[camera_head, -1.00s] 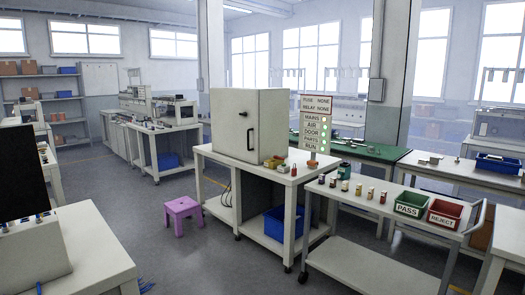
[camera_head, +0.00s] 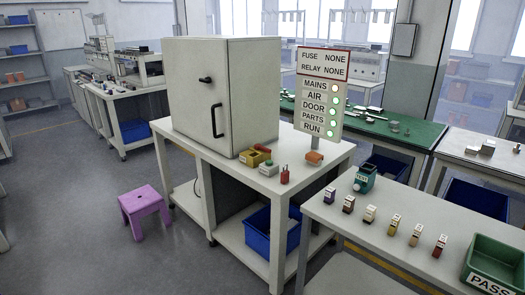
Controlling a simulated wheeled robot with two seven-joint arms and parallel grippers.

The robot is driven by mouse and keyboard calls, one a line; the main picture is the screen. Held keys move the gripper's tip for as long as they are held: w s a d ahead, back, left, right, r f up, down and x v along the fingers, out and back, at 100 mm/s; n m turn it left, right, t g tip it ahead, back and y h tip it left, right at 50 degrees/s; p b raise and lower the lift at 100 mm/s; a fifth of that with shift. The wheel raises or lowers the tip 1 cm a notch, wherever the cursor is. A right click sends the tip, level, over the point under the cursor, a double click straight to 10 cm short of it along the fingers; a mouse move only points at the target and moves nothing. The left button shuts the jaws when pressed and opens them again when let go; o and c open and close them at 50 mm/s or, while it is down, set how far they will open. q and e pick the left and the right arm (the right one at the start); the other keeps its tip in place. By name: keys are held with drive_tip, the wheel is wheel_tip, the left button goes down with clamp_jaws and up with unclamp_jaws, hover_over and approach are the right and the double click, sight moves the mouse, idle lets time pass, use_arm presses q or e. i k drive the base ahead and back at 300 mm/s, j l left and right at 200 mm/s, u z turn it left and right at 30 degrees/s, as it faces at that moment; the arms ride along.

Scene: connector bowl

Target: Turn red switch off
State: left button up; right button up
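A small red upright piece (camera_head: 285,174), possibly the red switch, stands at the front of the white workbench (camera_head: 235,165). It is too small to tell its position. Left of it are a yellow box (camera_head: 255,155) and a pale box with a green top (camera_head: 268,168). A closed grey cabinet (camera_head: 222,95) with a black knob and handle stands behind them. A status sign (camera_head: 321,95) reads FUSE NONE and RELAY NONE. Its MAINS lamp looks pale; the lamps below look green. Neither of my grippers is in view.
An orange block (camera_head: 314,157) lies below the sign. A side table (camera_head: 375,225) holds several small coloured parts, a teal device (camera_head: 365,178) and a green PASS bin (camera_head: 495,262). A purple stool (camera_head: 143,210) stands on open floor. A blue crate (camera_head: 270,230) sits under the bench.

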sight(258, 147)
drive_tip(key=i+l+u, duration=0.2)
drive_tip(key=i, duration=0.25)
drive_tip(key=i+u, duration=0.2)
drive_tip(key=i, duration=0.25)
